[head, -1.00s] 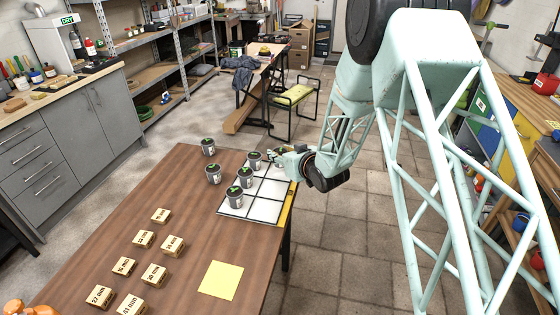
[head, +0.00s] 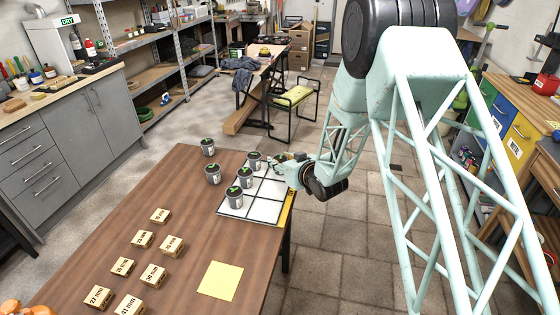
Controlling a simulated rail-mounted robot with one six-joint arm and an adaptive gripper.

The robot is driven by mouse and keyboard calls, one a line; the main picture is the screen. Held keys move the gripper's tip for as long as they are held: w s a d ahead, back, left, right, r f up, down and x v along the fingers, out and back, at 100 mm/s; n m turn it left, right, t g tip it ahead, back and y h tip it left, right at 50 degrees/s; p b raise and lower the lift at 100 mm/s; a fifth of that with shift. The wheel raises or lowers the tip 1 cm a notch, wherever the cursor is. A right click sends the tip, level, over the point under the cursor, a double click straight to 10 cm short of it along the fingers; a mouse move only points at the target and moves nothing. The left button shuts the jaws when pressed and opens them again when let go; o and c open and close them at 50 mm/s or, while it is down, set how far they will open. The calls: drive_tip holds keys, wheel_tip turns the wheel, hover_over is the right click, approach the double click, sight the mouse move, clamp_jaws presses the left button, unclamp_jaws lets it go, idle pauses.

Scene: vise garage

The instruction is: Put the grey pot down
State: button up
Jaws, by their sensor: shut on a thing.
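Several grey pots with green marks on top stand at the far end of the wooden table. One grey pot (head: 254,160) is at the far left of the white gridded tray (head: 262,208), directly at my gripper (head: 270,162). My gripper reaches in from the right and is shut on this pot; the fingertips are small and partly hidden. I cannot tell if the pot touches the tray. Two more grey pots, one upper (head: 246,177) and one lower (head: 235,198), are along the tray's left column. Two others, a far one (head: 208,147) and a nearer one (head: 213,174), stand left of the tray.
Several labelled wooden blocks (head: 171,246) and a yellow square (head: 220,281) lie on the near part of the table (head: 195,225). The tray's middle and right cells look empty. A workbench with a stool (head: 293,97) stands beyond.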

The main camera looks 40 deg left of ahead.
drive_tip(key=shift+f, duration=0.2)
drive_tip(key=o, duration=0.9)
drive_tip(key=shift+r, duration=0.2)
drive_tip(key=shift+d+r, duration=0.1)
drive_tip(key=shift+d, duration=0.05)
drive_tip(key=p+v, duration=0.1)
drive_tip(key=v, duration=1)
drive_tip(key=shift+s+d+r, duration=0.15)
drive_tip(key=shift+d+r, duration=0.05)
